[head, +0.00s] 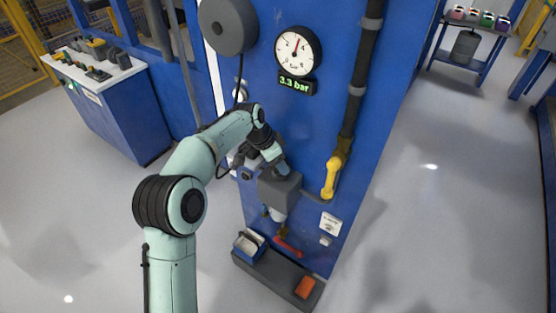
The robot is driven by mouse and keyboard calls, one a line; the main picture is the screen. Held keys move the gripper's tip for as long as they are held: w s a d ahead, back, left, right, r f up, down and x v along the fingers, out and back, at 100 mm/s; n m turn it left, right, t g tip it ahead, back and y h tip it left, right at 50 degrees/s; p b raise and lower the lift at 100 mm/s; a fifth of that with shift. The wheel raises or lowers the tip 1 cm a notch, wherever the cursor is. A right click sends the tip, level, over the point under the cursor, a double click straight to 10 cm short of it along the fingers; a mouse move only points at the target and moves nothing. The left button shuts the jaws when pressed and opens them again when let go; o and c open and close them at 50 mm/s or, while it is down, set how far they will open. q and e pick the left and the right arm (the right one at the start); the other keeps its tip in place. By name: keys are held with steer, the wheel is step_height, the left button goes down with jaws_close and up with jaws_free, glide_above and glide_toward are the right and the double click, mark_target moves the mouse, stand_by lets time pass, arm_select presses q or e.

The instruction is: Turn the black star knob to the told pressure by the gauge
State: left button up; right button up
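The round white gauge (298,47) with a black rim hangs on the blue panel; its needle points nearly straight up, slightly right. The green display (296,85) under it reads 3.3 bar. One mint-green arm, my left, comes up from the lower left and bends right. Its gripper (281,168) is at the top of the grey regulator block (279,190) on the panel. The black star knob cannot be made out; the gripper and wrist may cover it. The fingers are too small and dark to tell open from shut. My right gripper is not in view.
A yellow-handled valve (331,176) and black pipe (362,75) stand right of the block. A red handle (288,246) is below. A dark ledge (270,272) holds a blue bin (249,244) and orange item (305,287). A large grey roller (228,25) is above.

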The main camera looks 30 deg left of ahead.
arm_select(q)
steer(key=shift+o, duration=0.7)
steer(key=shift+r, duration=0.1)
steer(key=p+v, duration=0.1)
steer(key=v, duration=1.2)
steer(key=shift+r, duration=0.2)
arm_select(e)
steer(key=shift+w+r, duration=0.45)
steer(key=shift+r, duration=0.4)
arm_select(q)
steer(key=shift+s+f, duration=0.1)
